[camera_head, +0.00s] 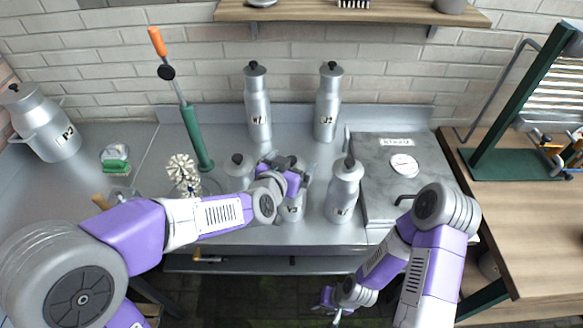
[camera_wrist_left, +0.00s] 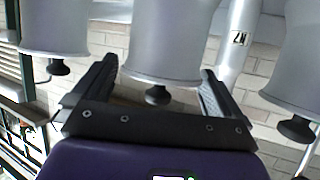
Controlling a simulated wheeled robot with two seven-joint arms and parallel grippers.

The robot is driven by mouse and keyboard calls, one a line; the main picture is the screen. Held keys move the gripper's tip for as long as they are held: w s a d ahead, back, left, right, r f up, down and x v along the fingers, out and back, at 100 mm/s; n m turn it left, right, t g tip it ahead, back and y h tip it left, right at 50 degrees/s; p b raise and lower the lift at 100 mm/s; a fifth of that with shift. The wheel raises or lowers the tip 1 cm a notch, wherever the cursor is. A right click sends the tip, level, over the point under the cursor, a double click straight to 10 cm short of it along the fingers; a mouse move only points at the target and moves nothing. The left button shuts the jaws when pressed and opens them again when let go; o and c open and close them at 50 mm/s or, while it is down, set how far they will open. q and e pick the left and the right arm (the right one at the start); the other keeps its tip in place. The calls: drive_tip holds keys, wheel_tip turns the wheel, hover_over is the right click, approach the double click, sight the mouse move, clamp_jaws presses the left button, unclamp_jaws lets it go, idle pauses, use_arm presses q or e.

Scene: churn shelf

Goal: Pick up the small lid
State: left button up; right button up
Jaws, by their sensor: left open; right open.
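Several silver churns wear lids with black knobs. My left gripper (camera_head: 290,168) is at the top of the middle front churn (camera_head: 292,207) and hides most of its lid in the head view. In the left wrist view, which looks inverted, the open fingers (camera_wrist_left: 158,72) stand either side of a churn top with a silver lid and black knob (camera_wrist_left: 157,95). A gap shows between the knob and each finger. My right gripper (camera_head: 333,308) is open and empty, low in front of the bench. I cannot tell which lid is the small one.
Churns stand close by: front left (camera_head: 238,176), front right (camera_head: 343,192), back left (camera_head: 258,105) and back right (camera_head: 327,105). A grey box with a dial (camera_head: 380,155) is on the right. A green-and-orange tool (camera_head: 193,130) stands left. A shelf (camera_head: 340,12) hangs above.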

use_arm(q)
drive_tip(key=shift+c, duration=0.3)
drive_tip(key=c, duration=0.8)
